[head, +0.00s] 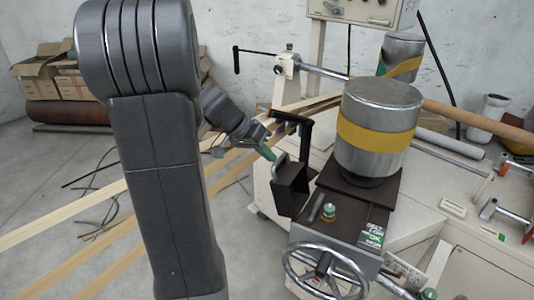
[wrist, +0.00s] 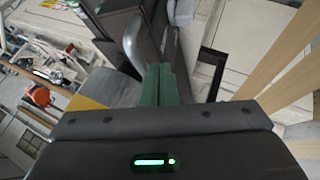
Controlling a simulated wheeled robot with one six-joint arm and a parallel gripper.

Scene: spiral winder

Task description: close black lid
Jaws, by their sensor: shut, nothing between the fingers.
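What looks like the black lid (head: 291,189) is a dark, box-like panel on the left side of the grey machine housing, below the big steel roller. It appears to stand open, tilted away from the housing. In the wrist view a dark panel (wrist: 112,28) at the upper left looks like the same part, with a curved grey handle (wrist: 134,42) on its edge. My gripper (head: 268,153) is shut and empty at the upper left of the lid. Its green fingers (wrist: 160,84) show close beside the handle; I cannot tell whether they touch it.
A steel roller with a yellow band (head: 375,135) stands right of the lid. A black bracket (head: 301,130) rises just above it. A handwheel (head: 325,270) sits below. Long wooden strips (head: 75,205) run past on the left.

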